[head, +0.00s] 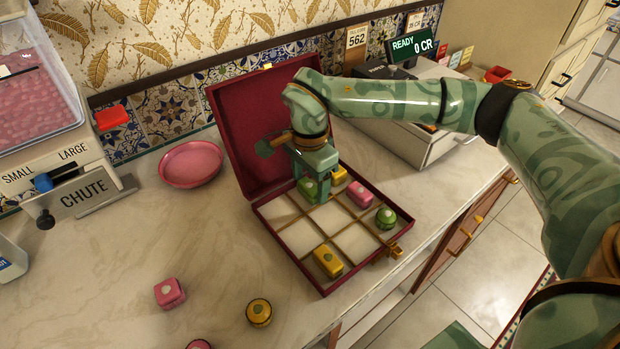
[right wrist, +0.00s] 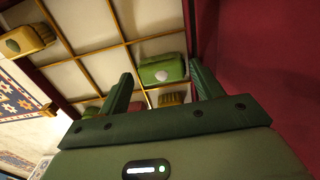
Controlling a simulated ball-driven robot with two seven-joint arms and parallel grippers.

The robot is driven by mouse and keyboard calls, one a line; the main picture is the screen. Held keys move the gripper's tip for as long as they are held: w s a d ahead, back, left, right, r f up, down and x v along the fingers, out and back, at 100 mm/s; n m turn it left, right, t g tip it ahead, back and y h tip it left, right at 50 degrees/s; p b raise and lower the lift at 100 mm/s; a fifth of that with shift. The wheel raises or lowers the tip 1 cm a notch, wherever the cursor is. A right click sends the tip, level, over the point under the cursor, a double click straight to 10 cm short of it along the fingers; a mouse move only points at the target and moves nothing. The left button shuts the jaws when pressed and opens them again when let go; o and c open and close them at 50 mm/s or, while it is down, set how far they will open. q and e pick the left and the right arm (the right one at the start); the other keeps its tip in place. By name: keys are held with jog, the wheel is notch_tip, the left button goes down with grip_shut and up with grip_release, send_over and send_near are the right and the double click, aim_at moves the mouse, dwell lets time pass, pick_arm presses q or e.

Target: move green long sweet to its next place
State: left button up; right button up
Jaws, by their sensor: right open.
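The green long sweet (head: 308,188) sits in the burgundy sweet box (head: 322,291), in the middle compartment of the row along the lid. My right gripper (head: 313,193) is low over it, with its fingers pointing down. In the right wrist view the green long sweet (right wrist: 162,71) shows between the open fingers of the right gripper (right wrist: 160,74), one on either side. I cannot tell whether the fingers touch it. The gripper partly hides the sweet in the head view. My left gripper is not in view.
The box also holds a yellow sweet (head: 339,175), a pink sweet (head: 359,194), a round green sweet (head: 386,217) and a long yellow sweet (head: 328,261). Thin dividers separate its compartments; several are empty. Loose pink (head: 170,293) and yellow (head: 259,312) sweets and a pink plate (head: 191,164) stand left.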

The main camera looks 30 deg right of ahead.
aim_at(309, 185)
jog(key=shift+w+r, duration=0.15)
jog(key=shift+r, duration=0.25)
pick_arm(q)
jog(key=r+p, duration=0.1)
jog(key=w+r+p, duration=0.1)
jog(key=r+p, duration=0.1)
jog(key=p, duration=0.1)
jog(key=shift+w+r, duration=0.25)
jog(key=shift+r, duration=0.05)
pick_arm(e)
notch_tip(309, 185, up, 12)
jog(key=shift+r, duration=0.25)
